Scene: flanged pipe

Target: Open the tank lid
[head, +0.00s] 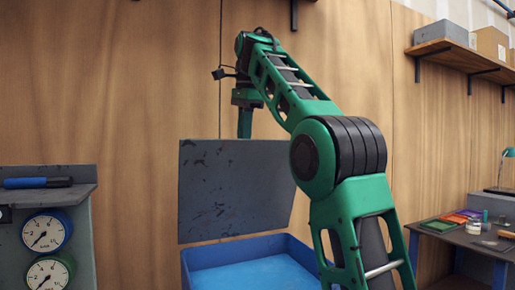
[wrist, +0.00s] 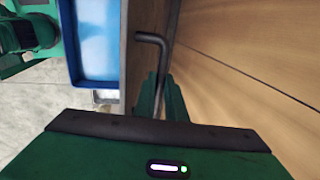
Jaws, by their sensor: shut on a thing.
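The tank (head: 235,243) is a blue open-topped box at the bottom middle of the head view; its blue inside also shows in the wrist view (wrist: 95,40). Its grey, scuffed lid (head: 235,190) stands raised, close to upright, above the tank. In the wrist view the lid (wrist: 135,60) shows as a narrow strip beside the tank. My gripper (head: 245,127) is at the lid's top edge, its fingertips partly hidden behind it. In the wrist view my gripper's green fingers (wrist: 160,95) are shut on a black bent handle (wrist: 153,40).
A wooden wall (head: 120,110) stands close behind the lid. A gauge panel (head: 45,235) with a blue-handled tool on top is at the left. A workbench (head: 465,240) with small items is at the right, and a shelf with boxes (head: 445,35) hangs above.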

